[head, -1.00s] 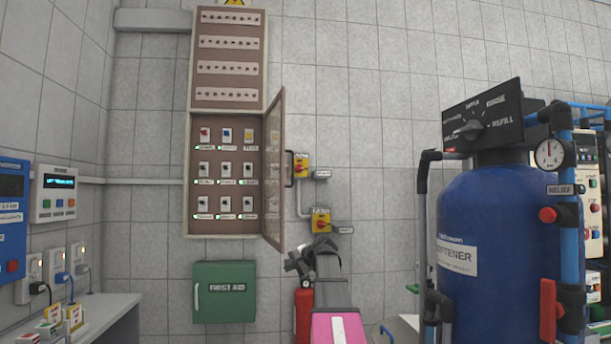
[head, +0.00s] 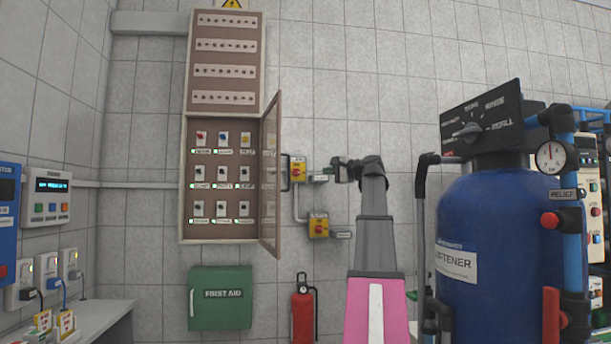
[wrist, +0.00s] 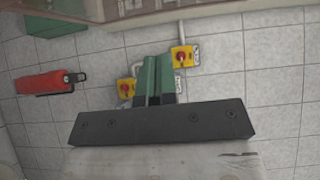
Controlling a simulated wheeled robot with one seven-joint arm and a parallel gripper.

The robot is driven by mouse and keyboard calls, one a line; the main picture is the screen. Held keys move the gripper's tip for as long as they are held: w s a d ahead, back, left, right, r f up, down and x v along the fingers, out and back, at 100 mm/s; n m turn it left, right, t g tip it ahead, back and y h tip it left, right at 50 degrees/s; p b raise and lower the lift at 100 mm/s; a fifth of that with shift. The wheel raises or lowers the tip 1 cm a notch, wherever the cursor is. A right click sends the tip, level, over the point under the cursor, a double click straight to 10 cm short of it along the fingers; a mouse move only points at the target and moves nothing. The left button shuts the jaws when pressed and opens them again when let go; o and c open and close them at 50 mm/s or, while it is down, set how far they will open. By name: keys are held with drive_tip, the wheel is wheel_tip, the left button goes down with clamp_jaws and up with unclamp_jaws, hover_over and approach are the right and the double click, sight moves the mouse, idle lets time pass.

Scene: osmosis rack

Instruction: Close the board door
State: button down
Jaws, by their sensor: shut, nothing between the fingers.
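The board door (head: 270,175) is a brown-framed panel hinged on the right side of the wall board (head: 184,180). It stands open, swung out toward me, with a dark handle (head: 286,177) on its outer face. The board's inside shows rows of switches. My gripper (head: 331,170) is to the right of the door, at about the handle's height, apart from it in the picture. In the wrist view its green fingers (wrist: 157,62) are together with nothing between them. A brown edge, seemingly of the board or door (wrist: 100,22), crosses the top of the wrist view.
Two yellow switches with red knobs (head: 298,168) (head: 318,225) are on the wall right of the door. A green first aid box (head: 220,297) and red extinguisher (head: 303,315) are below. A blue softener tank (head: 500,240) stands at the right.

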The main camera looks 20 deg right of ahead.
drive_tip(key=s+a+x, duration=0.1)
drive_tip(key=a+x, duration=0.1)
drive_tip(key=x, duration=1)
drive_tip(key=shift+w+a, duration=0.15)
drive_tip(key=shift+a, duration=0.3)
